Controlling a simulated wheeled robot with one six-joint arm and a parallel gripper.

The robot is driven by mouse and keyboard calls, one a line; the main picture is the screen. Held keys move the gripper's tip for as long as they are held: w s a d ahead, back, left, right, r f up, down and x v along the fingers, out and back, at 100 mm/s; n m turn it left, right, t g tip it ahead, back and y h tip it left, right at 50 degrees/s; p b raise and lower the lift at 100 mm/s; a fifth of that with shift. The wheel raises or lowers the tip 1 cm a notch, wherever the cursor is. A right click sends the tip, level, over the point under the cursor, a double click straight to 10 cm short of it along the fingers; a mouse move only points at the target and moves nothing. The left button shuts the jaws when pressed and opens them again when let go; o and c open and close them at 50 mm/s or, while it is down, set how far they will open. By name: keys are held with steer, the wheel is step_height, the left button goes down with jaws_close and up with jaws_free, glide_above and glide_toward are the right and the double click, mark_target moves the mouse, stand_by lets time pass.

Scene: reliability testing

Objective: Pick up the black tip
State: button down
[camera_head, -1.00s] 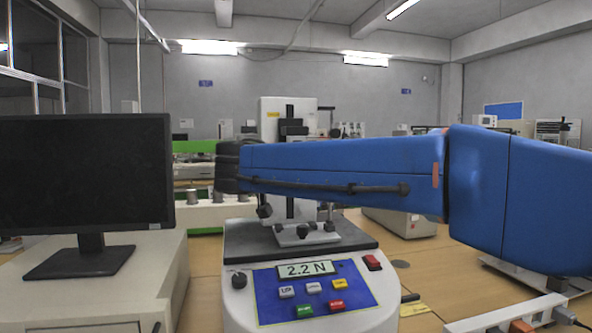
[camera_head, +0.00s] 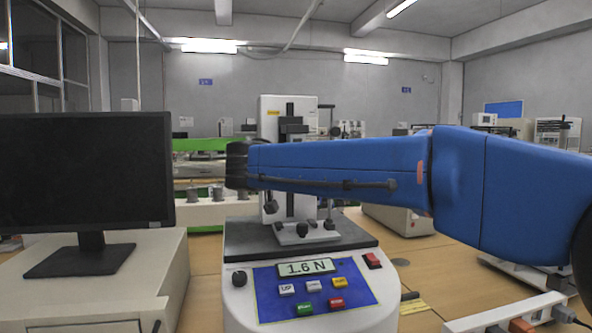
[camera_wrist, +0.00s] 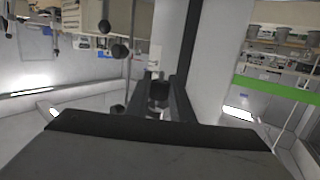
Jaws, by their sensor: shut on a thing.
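In the wrist view my gripper (camera_wrist: 162,94) points away from the camera, its dark fingers shut on a small black piece, the black tip (camera_wrist: 158,90). Most of the tip is hidden between the fingers. Which of these is finger and which is tip is too small to tell there.
The force tester (camera_head: 347,290) has a grey fixture (camera_head: 305,238) with black knobs on its dark plate, and its display (camera_head: 306,267) reads 1.6 N. Its white column (camera_head: 270,115) stands close behind my gripper. A monitor (camera_head: 85,170) stands at left on a cabinet.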

steer(key=s+d, duration=0.2)
steer(key=s, duration=0.6)
steer(key=s+d, duration=0.3)
steer(key=s, duration=0.6)
steer(key=shift+s, duration=0.15)
